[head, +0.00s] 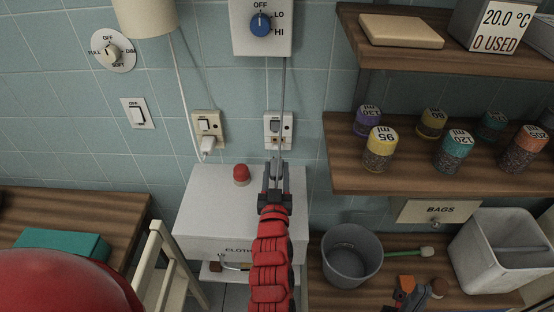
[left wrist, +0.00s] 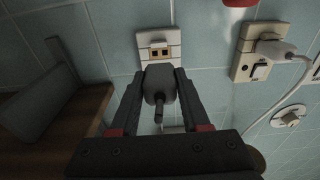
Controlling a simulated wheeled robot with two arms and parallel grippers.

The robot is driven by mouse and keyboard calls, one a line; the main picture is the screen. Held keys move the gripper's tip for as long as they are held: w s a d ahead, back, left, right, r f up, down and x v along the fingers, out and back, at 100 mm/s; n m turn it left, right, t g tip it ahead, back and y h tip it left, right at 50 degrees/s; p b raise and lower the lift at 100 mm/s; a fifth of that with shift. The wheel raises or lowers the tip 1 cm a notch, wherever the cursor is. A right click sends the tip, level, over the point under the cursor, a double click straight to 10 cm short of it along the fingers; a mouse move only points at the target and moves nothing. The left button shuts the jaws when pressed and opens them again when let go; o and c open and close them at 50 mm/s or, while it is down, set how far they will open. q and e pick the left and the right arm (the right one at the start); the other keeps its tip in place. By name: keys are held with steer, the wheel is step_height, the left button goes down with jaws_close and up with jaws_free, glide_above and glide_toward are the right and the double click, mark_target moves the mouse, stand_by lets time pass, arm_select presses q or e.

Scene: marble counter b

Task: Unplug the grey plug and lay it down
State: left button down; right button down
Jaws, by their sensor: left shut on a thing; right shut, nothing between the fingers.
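The grey plug (left wrist: 158,84) is between the fingers of my left gripper (left wrist: 158,92), which is shut on it. In the left wrist view its cord end points toward the camera. The wall socket (left wrist: 158,47) shows beyond the plug with its openings uncovered, so the plug looks apart from it. In the head view my left gripper (head: 276,168) is just below the socket (head: 278,128), above a white box, and mostly covers the plug. A grey cord (head: 283,85) hangs from the heater dial panel (head: 262,27). My right gripper (head: 408,291) is shut and empty at the lower right.
The white box (head: 205,205) marked CLOTH has a red knob-like thing (head: 241,174) on top. A white plug (head: 207,144) sits in the left socket. Shelves with jars (head: 379,150) stand right. A grey bucket (head: 351,254) and white bin (head: 490,255) stand below.

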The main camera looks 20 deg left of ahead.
mark_target(276, 180)
arm_select(q)
steer(key=shift+p+v, duration=1.5)
steer(key=shift+v, duration=0.65)
steer(key=shift+r, duration=0.2)
steer(key=shift+r+g+p, duration=0.2)
steer(key=shift+g+p, duration=0.1)
steer(key=shift+p, duration=0.6)
steer(key=g+h+p, duration=0.1)
steer(key=g+p, duration=0.1)
steer(key=p, duration=0.4)
steer(key=shift+g, duration=0.3)
steer(key=g+p, duration=0.3)
steer(key=p, duration=0.3)
steer(key=shift+f+h+p, duration=0.2)
steer(key=shift+h+p, duration=0.1)
steer(key=shift+h, duration=0.1)
steer(key=shift+w+a, duration=0.1)
steer(key=shift+w, duration=0.15)
